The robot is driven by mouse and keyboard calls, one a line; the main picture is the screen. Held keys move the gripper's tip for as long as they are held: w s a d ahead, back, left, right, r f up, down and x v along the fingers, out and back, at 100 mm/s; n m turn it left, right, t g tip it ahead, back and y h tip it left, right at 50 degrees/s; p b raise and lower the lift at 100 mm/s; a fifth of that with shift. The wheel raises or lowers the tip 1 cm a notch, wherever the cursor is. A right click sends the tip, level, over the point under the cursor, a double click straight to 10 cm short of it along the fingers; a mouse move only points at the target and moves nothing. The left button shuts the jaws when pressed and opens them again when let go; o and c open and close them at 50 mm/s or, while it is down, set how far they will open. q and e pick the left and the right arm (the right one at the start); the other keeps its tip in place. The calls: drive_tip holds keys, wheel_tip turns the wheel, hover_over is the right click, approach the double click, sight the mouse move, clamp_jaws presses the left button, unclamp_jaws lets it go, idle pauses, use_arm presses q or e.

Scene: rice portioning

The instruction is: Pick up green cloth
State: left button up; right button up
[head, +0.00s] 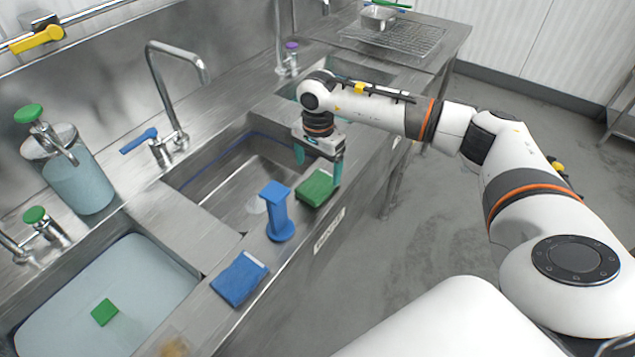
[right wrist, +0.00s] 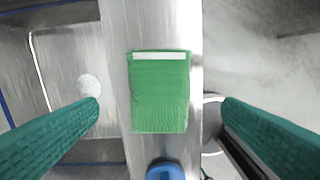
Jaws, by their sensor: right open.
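The green cloth (head: 316,188) lies folded on the metal counter's front edge, beside the middle sink. In the right wrist view the green cloth (right wrist: 160,95) sits flat between my fingers, with a white strip along one edge. My right gripper (head: 318,172) is open above the cloth, its teal fingers apart on either side. In the right wrist view my right gripper (right wrist: 160,118) shows both fingers spread wide, holding nothing. My left gripper is not in view.
A blue stand-like object (head: 277,212) stands close to the cloth; a blue cloth (head: 239,278) lies nearer. The middle sink (head: 228,185) is empty; the near-left sink (head: 130,262) holds liquid and a green block (head: 104,312). A soap bottle (head: 78,180) stands at left.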

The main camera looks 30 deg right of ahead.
sight(318, 183)
drive_tip(key=shift+f, duration=0.35)
wheel_tip(318, 183, down, 4)
drive_tip(key=shift+f+p, duration=0.15)
drive_tip(key=shift+p, duration=1.05)
drive_tip(key=shift+f, duration=0.25)
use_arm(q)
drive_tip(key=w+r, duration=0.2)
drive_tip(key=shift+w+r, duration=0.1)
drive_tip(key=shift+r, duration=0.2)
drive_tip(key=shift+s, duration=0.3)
use_arm(e)
drive_tip(key=c, duration=1.1)
